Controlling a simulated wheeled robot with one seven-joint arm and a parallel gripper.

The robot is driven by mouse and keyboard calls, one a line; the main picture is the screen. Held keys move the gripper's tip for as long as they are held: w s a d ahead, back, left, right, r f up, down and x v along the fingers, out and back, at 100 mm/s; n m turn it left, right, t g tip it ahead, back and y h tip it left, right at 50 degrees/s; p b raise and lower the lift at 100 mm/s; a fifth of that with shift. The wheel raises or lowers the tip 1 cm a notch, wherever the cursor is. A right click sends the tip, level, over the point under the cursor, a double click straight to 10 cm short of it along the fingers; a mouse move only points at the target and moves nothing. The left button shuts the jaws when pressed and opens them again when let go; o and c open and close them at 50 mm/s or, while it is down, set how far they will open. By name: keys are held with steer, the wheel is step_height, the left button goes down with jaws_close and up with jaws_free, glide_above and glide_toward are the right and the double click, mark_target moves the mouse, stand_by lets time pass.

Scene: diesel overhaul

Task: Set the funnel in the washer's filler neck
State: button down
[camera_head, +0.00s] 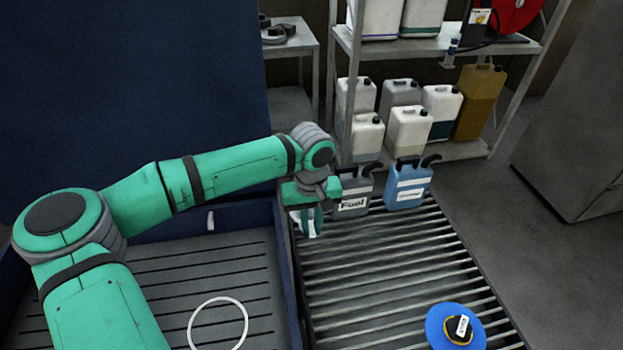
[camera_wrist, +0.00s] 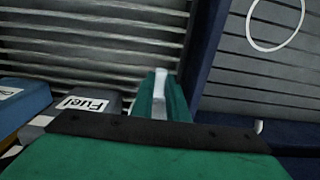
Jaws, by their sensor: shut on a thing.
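My gripper (camera_head: 307,222) is over the far left end of the roller rack, beside the blue tub's side wall. It is shut on a small pale white piece (camera_wrist: 160,84), which shows between the green fingers in the wrist view. Most of this piece is hidden, so I cannot tell whether it is the funnel. The blue tub (camera_head: 289,262), with a raised blue lid (camera_head: 130,90), looks like the washer. I cannot make out its filler neck. A blue disc (camera_head: 436,326) with a black, labelled middle lies at the rack's near right.
A grey Fuel can (camera_head: 354,192) and a blue can (camera_head: 407,187) stand just right of my gripper. A white ring (camera_head: 218,300) lies on the tub's slatted floor. Shelves of jugs (camera_head: 408,130) stand behind. The rack's middle (camera_head: 380,255) is clear.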

step_height(320, 180, up, 9)
steer(key=shift+f, duration=0.2)
steer(key=shift+r, duration=0.1)
steer(key=shift+w, duration=0.1)
